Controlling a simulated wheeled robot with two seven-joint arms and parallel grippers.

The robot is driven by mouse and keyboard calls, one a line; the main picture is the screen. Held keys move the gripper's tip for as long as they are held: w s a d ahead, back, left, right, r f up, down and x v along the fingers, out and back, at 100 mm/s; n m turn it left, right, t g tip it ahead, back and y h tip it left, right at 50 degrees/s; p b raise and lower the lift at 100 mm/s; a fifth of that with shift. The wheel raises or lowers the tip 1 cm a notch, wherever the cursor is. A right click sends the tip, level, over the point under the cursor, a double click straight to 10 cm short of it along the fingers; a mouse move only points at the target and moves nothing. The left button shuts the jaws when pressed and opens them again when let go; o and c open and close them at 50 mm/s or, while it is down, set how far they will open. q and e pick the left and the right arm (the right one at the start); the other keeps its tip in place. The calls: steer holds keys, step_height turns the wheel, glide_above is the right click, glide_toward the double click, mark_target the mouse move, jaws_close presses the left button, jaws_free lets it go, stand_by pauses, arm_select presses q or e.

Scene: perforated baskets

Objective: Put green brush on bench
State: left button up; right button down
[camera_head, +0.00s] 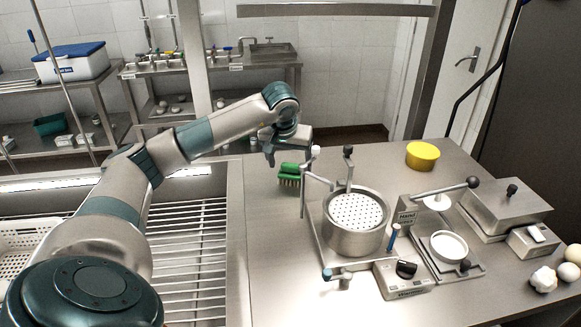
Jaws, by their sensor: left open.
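The green brush (289,173) rests on the steel bench (270,255), near its far left part, with pale bristles below a green top. My left gripper (271,158) is just above and left of the brush, pointing down. It is open and holds nothing that I can see. I cannot tell whether a fingertip touches the brush. My right gripper is not in view.
A perforated basket in a steel pot (357,225) with upright rods stands right of the brush. A yellow tub (422,155), a lidded steel box (505,207) and white balls (568,272) are farther right. A wire rack (190,250) lies left.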

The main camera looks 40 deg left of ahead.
arm_select(q)
steer(key=b+v, duration=0.1)
steer(key=v, duration=0.8)
steer(key=shift+r, duration=0.4)
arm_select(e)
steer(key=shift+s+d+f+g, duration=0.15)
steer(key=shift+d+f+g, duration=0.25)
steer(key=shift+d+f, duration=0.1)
arm_select(q)
steer(key=shift+s, duration=0.1)
